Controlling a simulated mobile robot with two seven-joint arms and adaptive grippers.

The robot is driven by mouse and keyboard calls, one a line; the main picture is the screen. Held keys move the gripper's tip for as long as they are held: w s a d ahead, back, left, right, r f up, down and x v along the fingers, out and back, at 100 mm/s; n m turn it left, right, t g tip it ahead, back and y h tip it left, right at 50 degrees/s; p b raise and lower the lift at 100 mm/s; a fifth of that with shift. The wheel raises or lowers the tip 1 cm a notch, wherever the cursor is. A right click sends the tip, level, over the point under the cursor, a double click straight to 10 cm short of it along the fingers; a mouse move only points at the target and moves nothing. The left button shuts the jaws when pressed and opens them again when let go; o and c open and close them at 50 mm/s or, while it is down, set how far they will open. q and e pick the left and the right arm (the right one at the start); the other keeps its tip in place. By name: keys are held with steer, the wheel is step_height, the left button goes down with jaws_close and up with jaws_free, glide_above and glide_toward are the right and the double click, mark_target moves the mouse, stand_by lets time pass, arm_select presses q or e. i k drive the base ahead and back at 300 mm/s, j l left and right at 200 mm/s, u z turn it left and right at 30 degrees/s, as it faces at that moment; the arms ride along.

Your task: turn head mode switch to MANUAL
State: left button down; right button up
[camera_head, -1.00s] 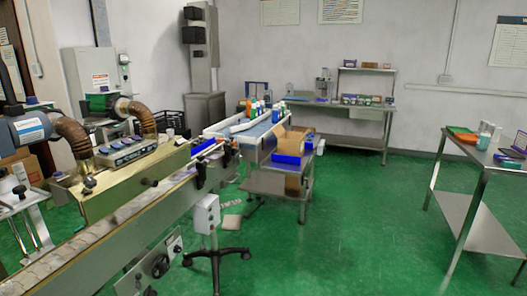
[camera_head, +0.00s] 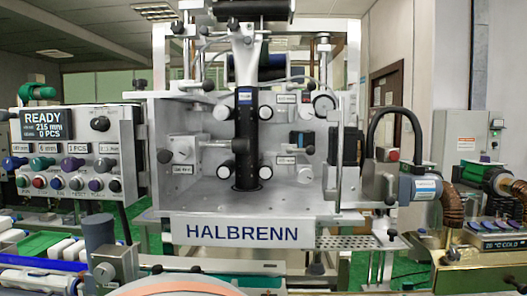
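A control panel (camera_head: 75,150) stands at the left of the HALBRENN machine (camera_head: 243,231). Its display (camera_head: 46,123) reads READY, 215 mm, 0 PCS. A black rotary knob (camera_head: 100,124) sits to the right of the display. Its marking is too small to read, so I cannot tell whether it is the head mode switch or which way it points. Below are coloured knobs, including a blue one (camera_head: 14,162), with small label plates and a row of push buttons (camera_head: 70,183). Neither of my grippers is in view.
A conveyor with white and blue parts (camera_head: 45,265) runs at the lower left. A grey cylinder on a bracket (camera_head: 99,232) stands in front of the machine. A round disc edge (camera_head: 178,287) shows at the bottom. A heater with a brown hose (camera_head: 454,205) is at the right.

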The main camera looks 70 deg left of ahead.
mark_target(101, 124)
steer(key=u, duration=3.4)
